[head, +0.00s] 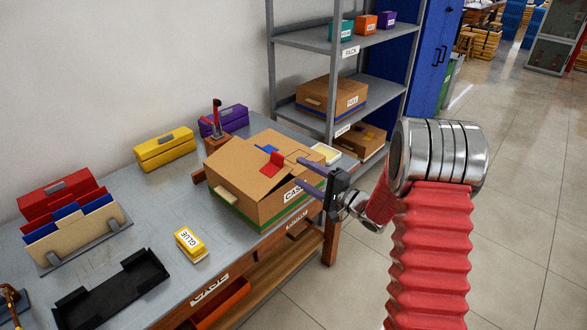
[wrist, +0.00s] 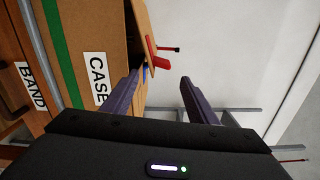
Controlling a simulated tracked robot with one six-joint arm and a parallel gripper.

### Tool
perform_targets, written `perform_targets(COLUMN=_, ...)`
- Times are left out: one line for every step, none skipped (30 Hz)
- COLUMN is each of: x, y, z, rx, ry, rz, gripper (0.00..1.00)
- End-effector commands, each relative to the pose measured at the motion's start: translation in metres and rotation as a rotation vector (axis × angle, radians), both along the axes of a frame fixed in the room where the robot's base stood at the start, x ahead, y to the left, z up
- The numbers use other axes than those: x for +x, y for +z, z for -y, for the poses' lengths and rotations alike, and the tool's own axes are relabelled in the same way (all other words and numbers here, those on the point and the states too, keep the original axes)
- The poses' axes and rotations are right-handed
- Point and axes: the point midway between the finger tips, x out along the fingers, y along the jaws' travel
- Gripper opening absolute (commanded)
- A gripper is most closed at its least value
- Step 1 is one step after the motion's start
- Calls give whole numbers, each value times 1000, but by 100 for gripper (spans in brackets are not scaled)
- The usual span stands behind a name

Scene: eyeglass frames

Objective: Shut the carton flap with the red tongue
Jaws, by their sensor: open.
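The brown carton (head: 285,207) with a green band and CASE label stands on the workbench. The red tongue (head: 272,163) stands up from the flap near a blue patch (head: 267,149). In the wrist view the carton side (wrist: 95,35), flap (wrist: 142,22) and red tongue (wrist: 158,62) show turned sideways. My gripper (head: 303,174) is open and empty at the carton's right side. In the wrist view its fingertips (wrist: 160,78) are apart, the left one overlapping the carton edge; contact is unclear.
A yellow GLUE box (head: 190,243), a black tray (head: 112,290), red and yellow boxes (head: 164,148) and a file holder (head: 75,233) occupy the bench. A grey shelf (head: 345,47) stands behind the carton. Bare bench lies left of the carton.

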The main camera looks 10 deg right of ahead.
Motion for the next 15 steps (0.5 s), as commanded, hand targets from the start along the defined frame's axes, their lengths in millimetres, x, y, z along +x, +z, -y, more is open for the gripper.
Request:
perform_targets(x=-7, y=0, z=6, rx=0, ry=-3, rz=1, gripper=53)
perform_targets(x=-10, y=0, z=9, rx=1, ry=-3, rz=0, gripper=53)
perform_targets(x=-14, y=0, z=11, rx=0, ry=-2, rz=1, gripper=53)
perform_targets(x=-17, y=0, z=13, rx=-1, ry=-2, rz=0, gripper=53)
perform_targets(x=-19, y=0, z=15, rx=-1, ry=-2, rz=0, gripper=53)
perform_targets(x=-22, y=0, z=17, rx=0, ry=-2, rz=0, gripper=53)
perform_targets(x=-24, y=0, z=18, rx=0, ry=-2, rz=0, gripper=53)
perform_targets(x=-25, y=0, z=18, rx=0, ry=-2, rz=0, gripper=53)
perform_targets(x=-26, y=0, z=19, rx=0, ry=-1, rz=1, gripper=53)
perform_targets(x=-27, y=0, z=19, rx=0, ry=-1, rz=1, gripper=53)
perform_targets(x=-27, y=0, z=19, rx=0, ry=-1, rz=1, gripper=53)
perform_targets(x=-27, y=0, z=19, rx=1, ry=0, rz=1, gripper=53)
perform_targets(x=-27, y=0, z=19, rx=1, ry=0, rz=1, gripper=53)
perform_targets(x=-27, y=0, z=19, rx=1, ry=0, rz=1, gripper=53)
perform_targets(x=-27, y=0, z=19, rx=1, ry=0, rz=1, gripper=53)
